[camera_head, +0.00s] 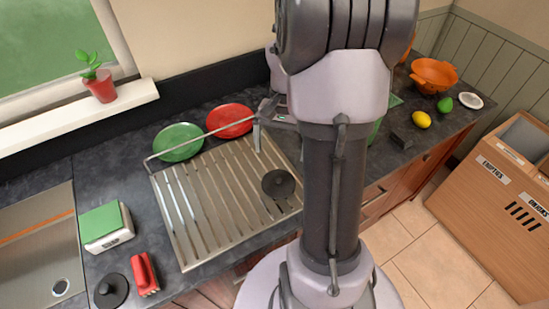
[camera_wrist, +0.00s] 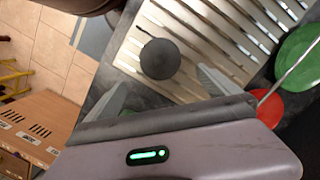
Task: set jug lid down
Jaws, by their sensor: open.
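A dark round lid with a small knob (camera_head: 278,184) lies on the metal draining rack (camera_head: 188,228), near its right side. The wrist view shows the dark round lid (camera_wrist: 160,58) on the slats, just beyond my fingertips. A similar dark disc with a knob (camera_head: 112,291) lies on the counter at lower left; I cannot tell for certain which is the jug lid. My gripper (camera_head: 268,124) is open and empty above the back of the rack, partly hidden by my arm. Its two fingers are spread apart in the wrist view (camera_wrist: 162,80). I cannot identify a jug.
A green plate (camera_head: 178,142) and a red plate (camera_head: 230,120) stand behind the rack's raised wire rail. A green-topped white box (camera_head: 106,226) and a red brush-like item (camera_head: 144,274) lie left. An orange colander (camera_head: 434,74) and fruit are far right. My arm hides mid-counter.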

